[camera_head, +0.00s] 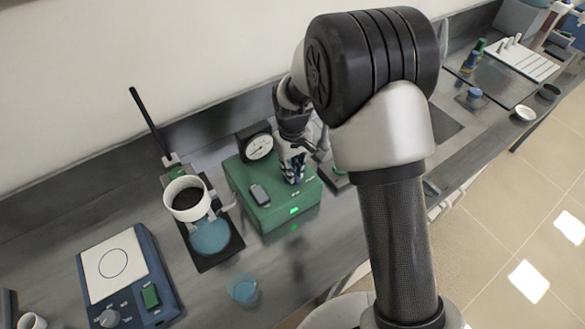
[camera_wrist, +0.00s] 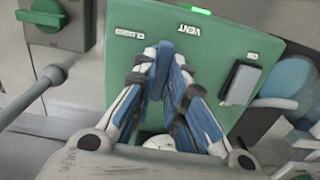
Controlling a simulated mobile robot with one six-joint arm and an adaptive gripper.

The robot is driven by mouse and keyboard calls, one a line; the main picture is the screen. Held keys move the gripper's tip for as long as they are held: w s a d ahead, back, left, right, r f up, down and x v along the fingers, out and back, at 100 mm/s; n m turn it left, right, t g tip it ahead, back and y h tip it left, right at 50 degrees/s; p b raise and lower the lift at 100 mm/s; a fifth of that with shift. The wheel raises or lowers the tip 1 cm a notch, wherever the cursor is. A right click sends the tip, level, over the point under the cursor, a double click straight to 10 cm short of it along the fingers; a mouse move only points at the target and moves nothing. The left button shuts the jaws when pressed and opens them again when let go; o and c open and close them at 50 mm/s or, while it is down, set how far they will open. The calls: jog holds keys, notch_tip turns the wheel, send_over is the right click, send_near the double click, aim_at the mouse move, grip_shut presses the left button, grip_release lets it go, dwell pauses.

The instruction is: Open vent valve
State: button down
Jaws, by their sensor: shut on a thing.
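The green vent box (camera_head: 252,206) stands on the bench in the head view. In the wrist view its top face (camera_wrist: 125,18) carries the words VENT and CLOSED. My gripper (camera_head: 293,170) comes down onto the right part of this box. In the wrist view my gripper (camera_wrist: 168,52) has its blue-padded fingers drawn together at the tips beside the VENT label. A green light (camera_head: 294,210) glows on the box front.
A stand with a white ring-shaped vessel (camera_head: 187,198), a blue hotplate (camera_head: 127,278) and a small beaker (camera_head: 243,290) are to the left. A green knob (camera_wrist: 44,14) is close by.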

jog(key=c, duration=1.6)
grip_release()
notch_tip(320, 180, up, 12)
jog(key=s+d+r+m+t+b, duration=0.1)
jog(key=s+d+r+m+t, duration=0.1)
jog(key=s+d+r, duration=0.55)
jog(key=s+d+r+m+t+b, duration=0.15)
jog(key=s+d+r, duration=0.3)
jog(key=s, duration=0.55)
jog(key=s+d+f+m+t, duration=0.1)
jog(key=s+d+m, duration=0.1)
jog(key=s, duration=0.6)
jog(key=shift+s+d+f+m, duration=0.3)
jog(key=shift+s+f+m, duration=0.1)
jog(key=shift+m, duration=0.15)
